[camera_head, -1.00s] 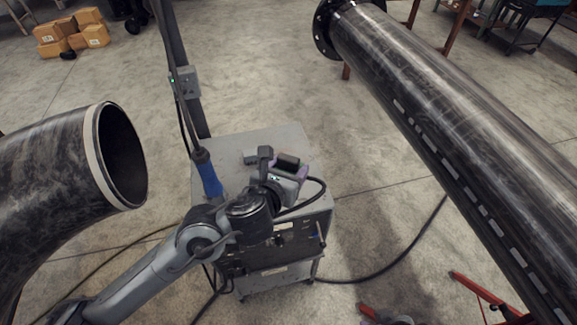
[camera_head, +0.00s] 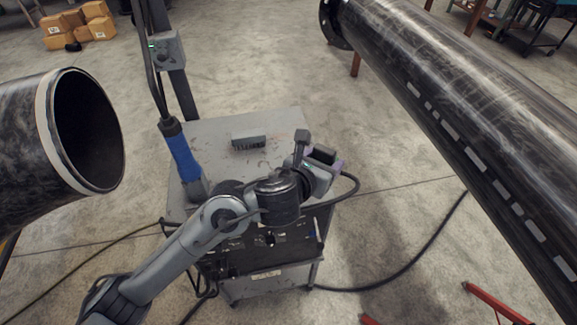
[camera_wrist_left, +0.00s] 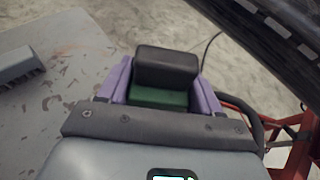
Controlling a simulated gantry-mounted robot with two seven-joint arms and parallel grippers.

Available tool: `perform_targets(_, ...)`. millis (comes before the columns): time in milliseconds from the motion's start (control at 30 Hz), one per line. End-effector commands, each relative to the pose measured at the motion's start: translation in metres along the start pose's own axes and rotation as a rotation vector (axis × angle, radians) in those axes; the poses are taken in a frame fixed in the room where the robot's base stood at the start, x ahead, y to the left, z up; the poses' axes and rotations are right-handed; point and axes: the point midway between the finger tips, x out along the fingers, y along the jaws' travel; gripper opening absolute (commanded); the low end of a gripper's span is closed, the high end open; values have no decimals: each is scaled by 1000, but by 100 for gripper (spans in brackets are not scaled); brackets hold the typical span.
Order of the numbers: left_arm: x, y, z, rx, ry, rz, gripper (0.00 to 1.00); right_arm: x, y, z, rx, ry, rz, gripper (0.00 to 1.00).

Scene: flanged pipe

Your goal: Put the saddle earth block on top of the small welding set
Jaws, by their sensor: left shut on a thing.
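My left gripper (camera_head: 322,168) is shut on a dark block (camera_head: 321,155), which I take to be the saddle earth block. In the left wrist view the block (camera_wrist_left: 167,67) has a black upper part and a green lower part between the purple fingers (camera_wrist_left: 160,88). The small welding set (camera_head: 215,137) is a grey wheeled cabinet with a worn flat top and a dark front panel. In the head view the held block overlaps the right edge of this top; its height above it cannot be told. My arm hides part of the top and front. My right gripper is not in view.
A grey ridged block (camera_head: 249,142) lies on the set's top, also at left in the wrist view (camera_wrist_left: 18,68). A blue handle (camera_head: 182,157) stands at the top's left side. A pipe elbow (camera_head: 45,140) is left; a long flanged pipe (camera_head: 450,90) is right.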

Motion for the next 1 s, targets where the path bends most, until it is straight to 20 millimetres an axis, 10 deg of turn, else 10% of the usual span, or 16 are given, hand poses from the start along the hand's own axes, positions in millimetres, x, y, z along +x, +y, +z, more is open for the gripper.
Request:
perform_targets(400,30,67,-31,-2,-4,0,4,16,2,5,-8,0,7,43)
perform_targets(1000,49,77,-70,-2,-5,-1,4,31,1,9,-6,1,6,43)
